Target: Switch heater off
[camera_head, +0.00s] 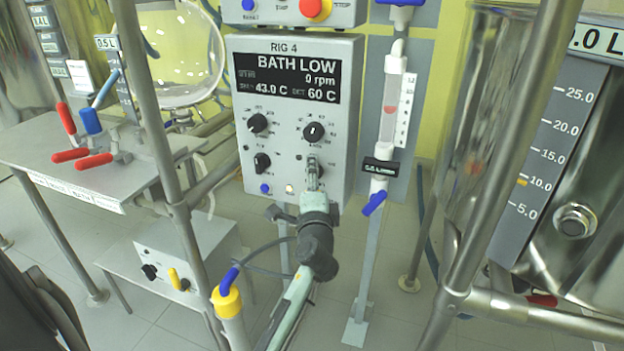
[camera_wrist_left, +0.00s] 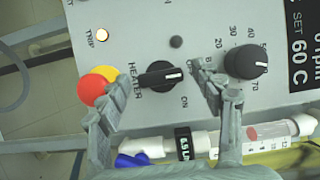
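The RIG 4 control panel (camera_head: 345,60) stands at the centre of the head view, its display reading BATH LOW, 0 rpm, 43.0 C and SET 60 C. The black heater knob (camera_wrist_left: 158,75) is in the left wrist view, with HEATER printed beside it. Its white mark points right in that view; the ON label (camera_wrist_left: 185,101) is below and right of the mark. My left gripper (camera_head: 312,170) is in front of the panel's lower right and largely hides that knob in the head view. In the wrist view its fingers (camera_wrist_left: 157,80) are spread, one on each side of the knob. My right gripper is out of view.
A red-and-yellow button (camera_wrist_left: 98,86) is close to one finger. A lit TRIP lamp (camera_wrist_left: 102,35) and a dial (camera_wrist_left: 246,62) are nearby. A glass tube with a blue valve (camera_head: 374,203) stands right of the panel. Metal posts (camera_head: 150,110) flank the space.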

